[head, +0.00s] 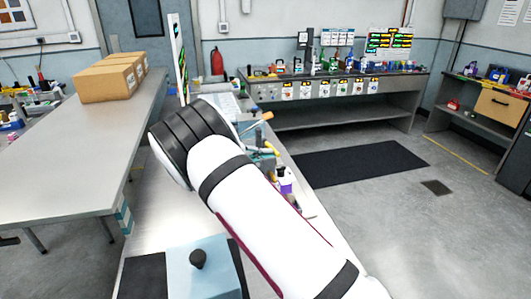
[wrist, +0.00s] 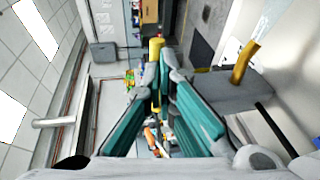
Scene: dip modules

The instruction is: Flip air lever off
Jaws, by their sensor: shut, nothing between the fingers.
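My gripper (wrist: 163,75) shows in the wrist view with its teal-padded fingers converging at the tips, shut and empty. A yellow, rounded piece (wrist: 156,47) shows just beyond the fingertips; I cannot tell whether they touch. Another yellow, bar-like piece (wrist: 243,64) stands by a grey block to the right of the fingers. I cannot tell which of these, if either, is the air lever. In the head view my white arm hides the gripper, and a small tan handle-like piece (head: 264,117) shows just past the arm.
A light-blue box with a black knob (head: 198,259) sits on the near bench. Small bottles (head: 285,184) stand right of my arm. Cardboard boxes (head: 108,79) sit on the left table (head: 75,165). A black mat (head: 360,166) lies on open floor to the right.

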